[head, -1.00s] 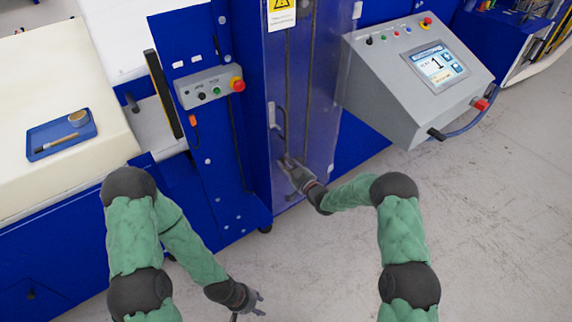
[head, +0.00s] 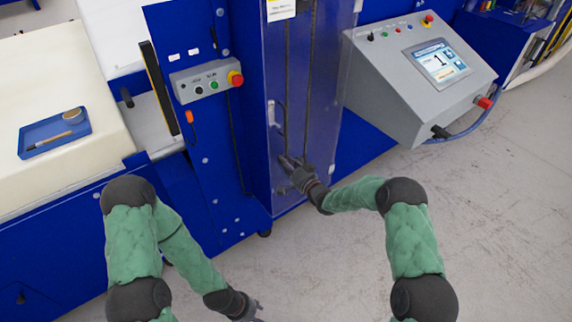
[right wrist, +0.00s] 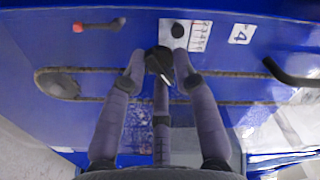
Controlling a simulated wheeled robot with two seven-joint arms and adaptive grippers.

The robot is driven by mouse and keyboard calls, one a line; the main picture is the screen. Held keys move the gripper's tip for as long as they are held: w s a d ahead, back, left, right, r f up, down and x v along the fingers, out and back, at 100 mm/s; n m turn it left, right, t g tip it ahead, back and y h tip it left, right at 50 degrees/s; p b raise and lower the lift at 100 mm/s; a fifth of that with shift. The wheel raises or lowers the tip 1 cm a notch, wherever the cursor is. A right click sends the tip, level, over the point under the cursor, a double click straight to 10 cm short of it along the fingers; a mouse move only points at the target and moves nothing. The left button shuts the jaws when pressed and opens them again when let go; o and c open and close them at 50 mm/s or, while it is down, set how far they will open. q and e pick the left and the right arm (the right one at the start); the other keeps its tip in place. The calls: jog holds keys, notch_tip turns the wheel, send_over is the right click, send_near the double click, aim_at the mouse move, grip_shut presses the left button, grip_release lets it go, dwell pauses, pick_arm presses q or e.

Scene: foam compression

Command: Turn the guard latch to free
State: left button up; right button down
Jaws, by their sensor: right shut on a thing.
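The guard (head: 310,90) is a tall see-through panel on the front of the blue machine. My right gripper (head: 287,161) is at the lower part of the guard. In the right wrist view, its fingers (right wrist: 159,62) close around a small black knob, the guard latch (right wrist: 157,58), beside a white scale plate (right wrist: 200,36). The fingers hide much of the latch, and I cannot tell its exact angle. My left gripper (head: 252,308) hangs low at the bottom edge, away from the machine, and is partly cut off.
A black bar handle (right wrist: 290,76) is to the right of the latch in the wrist view. A button box (head: 205,85) is left of the guard; a grey console with screen (head: 440,64) is at the right. A blue tray (head: 50,145) lies on the cream surface. The floor at the right is clear.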

jog(key=shift+d+f+m+b, duration=0.1)
jog(key=shift+f+m+b, duration=0.05)
jog(key=shift+m, duration=1.6)
jog(key=shift+d+f+m+b, duration=0.1)
jog(key=shift+f+m+b, duration=0.05)
jog(key=shift+m, duration=1.6)
jog(key=shift+a, duration=0.1)
jog(key=c, duration=1.2)
grip_release()
jog(key=shift+f, duration=0.1)
jog(key=shift+s, duration=0.1)
jog(key=v, duration=1.2)
